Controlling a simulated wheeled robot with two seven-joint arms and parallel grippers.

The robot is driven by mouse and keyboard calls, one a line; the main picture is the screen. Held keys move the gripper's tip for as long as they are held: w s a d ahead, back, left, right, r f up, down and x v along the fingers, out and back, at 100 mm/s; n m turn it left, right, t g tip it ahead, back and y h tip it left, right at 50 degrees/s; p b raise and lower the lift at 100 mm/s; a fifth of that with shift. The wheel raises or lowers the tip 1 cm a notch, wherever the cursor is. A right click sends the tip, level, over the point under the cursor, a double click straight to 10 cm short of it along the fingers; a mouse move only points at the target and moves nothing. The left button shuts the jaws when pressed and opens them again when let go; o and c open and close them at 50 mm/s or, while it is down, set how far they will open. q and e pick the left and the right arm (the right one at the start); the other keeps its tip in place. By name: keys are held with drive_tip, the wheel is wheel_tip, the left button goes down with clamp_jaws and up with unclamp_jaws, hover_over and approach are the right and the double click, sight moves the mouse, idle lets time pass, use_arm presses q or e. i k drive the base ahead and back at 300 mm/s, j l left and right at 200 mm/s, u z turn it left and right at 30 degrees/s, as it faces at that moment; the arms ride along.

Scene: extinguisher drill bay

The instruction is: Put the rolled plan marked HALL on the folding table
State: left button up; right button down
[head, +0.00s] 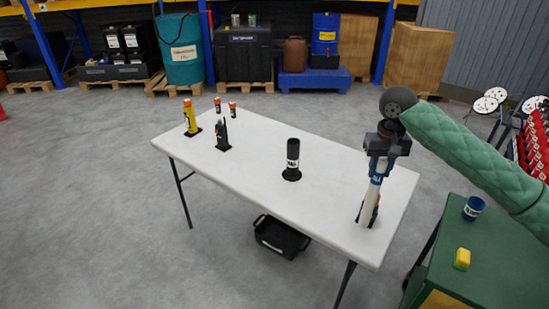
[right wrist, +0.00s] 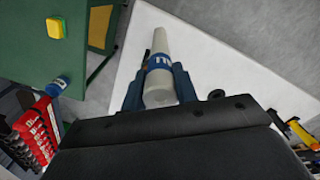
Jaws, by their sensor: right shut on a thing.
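My right gripper (head: 380,158) is shut on a white rolled plan with a blue band (head: 373,191), held roughly upright over the right end of the folding table (head: 255,180). The plan also shows in the right wrist view (right wrist: 160,42), between the fingers (right wrist: 159,82). The lettering on its band is too small or cut off to read surely. The plan's lower end is near the tabletop; I cannot tell whether it touches. A dark item with orange parts (head: 375,208) is partly hidden behind it. My left gripper is not in view.
A black cylinder on a round base (head: 292,160) stands mid-table. A black radio-like item (head: 222,134), a yellow cylinder (head: 191,118) and small orange-topped items (head: 232,109) stand at the left. A green cart (head: 470,250) is at right. Bare tabletop lies between.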

sight(334, 172)
drive_tip(key=i, duration=1)
